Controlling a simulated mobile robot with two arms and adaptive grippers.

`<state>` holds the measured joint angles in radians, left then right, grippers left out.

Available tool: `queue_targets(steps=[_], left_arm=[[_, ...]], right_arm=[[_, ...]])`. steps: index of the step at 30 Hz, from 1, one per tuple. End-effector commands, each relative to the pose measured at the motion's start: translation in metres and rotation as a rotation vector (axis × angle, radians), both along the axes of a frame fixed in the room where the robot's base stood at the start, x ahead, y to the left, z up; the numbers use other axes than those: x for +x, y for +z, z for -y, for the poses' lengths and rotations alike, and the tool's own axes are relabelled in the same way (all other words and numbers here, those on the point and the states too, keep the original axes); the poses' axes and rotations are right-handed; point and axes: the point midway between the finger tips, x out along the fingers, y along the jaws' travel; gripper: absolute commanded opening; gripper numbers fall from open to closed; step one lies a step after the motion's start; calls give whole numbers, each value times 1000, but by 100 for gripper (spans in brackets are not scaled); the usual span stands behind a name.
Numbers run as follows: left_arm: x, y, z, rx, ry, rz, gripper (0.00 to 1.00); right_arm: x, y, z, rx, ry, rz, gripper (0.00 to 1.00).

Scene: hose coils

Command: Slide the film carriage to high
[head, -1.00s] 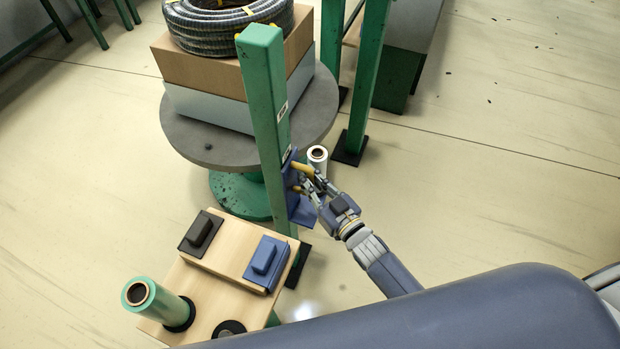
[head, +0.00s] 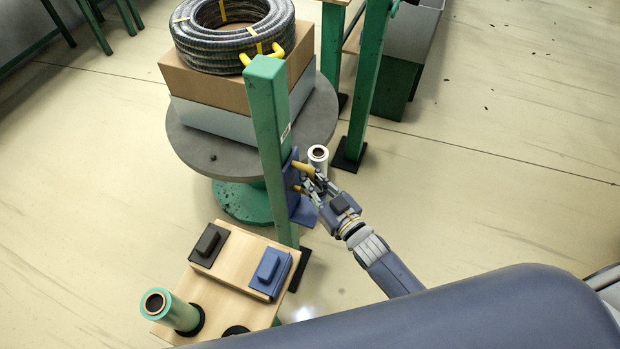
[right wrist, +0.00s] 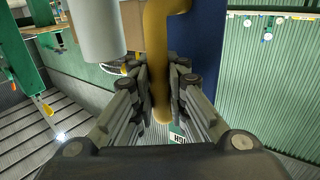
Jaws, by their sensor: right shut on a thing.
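The film carriage (head: 302,209) is a blue piece on the side of a green post (head: 270,130), with a yellow handle and a white film roll (head: 318,157) beside it. It sits partway up the post. My right gripper (head: 307,187) is shut on the yellow handle (head: 303,167). In the right wrist view the handle (right wrist: 158,70) runs down between the fingers of the gripper (right wrist: 160,95), with the blue carriage (right wrist: 192,60) behind and the white roll (right wrist: 98,28) at upper left. A label on the post is partly hidden there. My left gripper is out of view.
A round grey turntable (head: 196,150) behind the post bears boxes (head: 232,85) and a hose coil (head: 232,38). A wooden stand (head: 228,300) in front holds a green roll (head: 172,310) and dark and blue blocks. Another green post (head: 365,90) stands behind.

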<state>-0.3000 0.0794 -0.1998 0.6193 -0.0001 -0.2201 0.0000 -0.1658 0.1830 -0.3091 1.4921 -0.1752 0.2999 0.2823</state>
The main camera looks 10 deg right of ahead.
Motion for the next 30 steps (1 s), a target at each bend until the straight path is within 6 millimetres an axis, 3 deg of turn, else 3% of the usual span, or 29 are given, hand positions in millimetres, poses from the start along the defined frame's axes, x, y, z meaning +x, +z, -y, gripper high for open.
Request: queue_targets(steps=[1,18,30], left_arm=[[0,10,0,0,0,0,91],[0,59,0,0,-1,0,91],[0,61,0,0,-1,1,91]], right_arm=[[2,18,0,6,1,18,0],[2,73,1,6,0,17,0],[2,77,1,6,-1,17,0]])
